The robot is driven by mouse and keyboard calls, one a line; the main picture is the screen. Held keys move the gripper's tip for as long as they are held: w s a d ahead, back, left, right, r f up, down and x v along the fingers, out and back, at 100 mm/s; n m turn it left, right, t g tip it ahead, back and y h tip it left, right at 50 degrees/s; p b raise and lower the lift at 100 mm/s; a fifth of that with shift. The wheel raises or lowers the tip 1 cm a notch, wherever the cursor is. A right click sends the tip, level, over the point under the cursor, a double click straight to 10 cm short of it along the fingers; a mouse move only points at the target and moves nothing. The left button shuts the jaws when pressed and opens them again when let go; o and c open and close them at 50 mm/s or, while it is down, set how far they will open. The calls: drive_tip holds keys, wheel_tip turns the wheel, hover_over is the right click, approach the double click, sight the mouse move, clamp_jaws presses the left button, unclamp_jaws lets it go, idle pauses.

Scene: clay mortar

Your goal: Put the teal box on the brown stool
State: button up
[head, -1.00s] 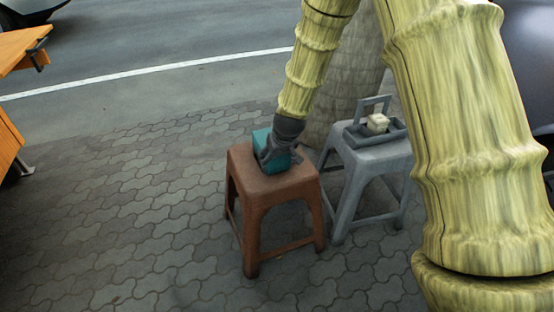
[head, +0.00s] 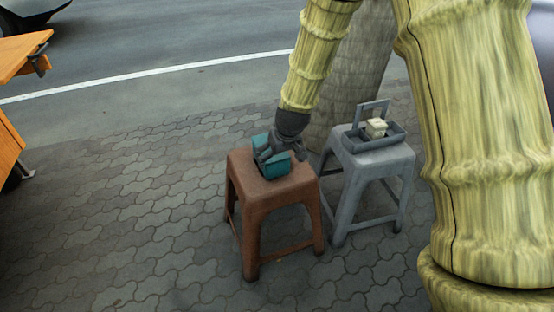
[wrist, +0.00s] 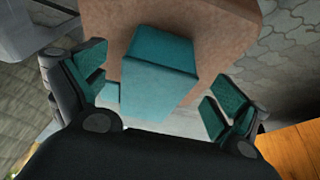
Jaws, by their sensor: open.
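The teal box (head: 276,167) rests on the seat of the brown stool (head: 268,190), toward its back edge. In the wrist view the teal box (wrist: 158,72) stands on the brown stool (wrist: 235,25) between the spread fingers. My gripper (head: 272,150) is open around the box, at its upper part, in the head view. In the wrist view my gripper (wrist: 155,95) shows a gap between each teal-padded finger and the box. In the head view the fingers hide part of the box.
A grey stool (head: 372,158) stands close to the right, holding a grey tray with a handle (head: 360,140) and a pale block (head: 376,127). A thick trunk (head: 350,85) rises behind. An orange table (head: 20,50) is at the left. Paving at the front left is clear.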

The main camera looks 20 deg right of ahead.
drive_tip(key=p+v, duration=0.2)
drive_tip(key=v, duration=0.5)
drive_tip(key=s+d+f+g, duration=0.1)
drive_tip(key=s+f, duration=0.6)
drive_tip(key=f, duration=0.4)
drive_tip(key=s+f+g, duration=0.1)
drive_tip(key=s+f, duration=0.7)
drive_tip(key=f, duration=0.2)
drive_tip(key=s+f+g, duration=0.1)
drive_tip(key=s+f, duration=0.3)
drive_tip(key=s, duration=0.4)
drive_tip(key=s+f, duration=0.4)
drive_tip(key=s, duration=0.4)
drive_tip(key=s+f+m+g, duration=0.1)
drive_tip(key=s+f, duration=0.3)
drive_tip(key=s, duration=0.5)
drive_tip(key=shift+a+f+g, duration=0.3)
drive_tip(key=shift+a+f, duration=0.05)
drive_tip(key=shift+a, duration=0.05)
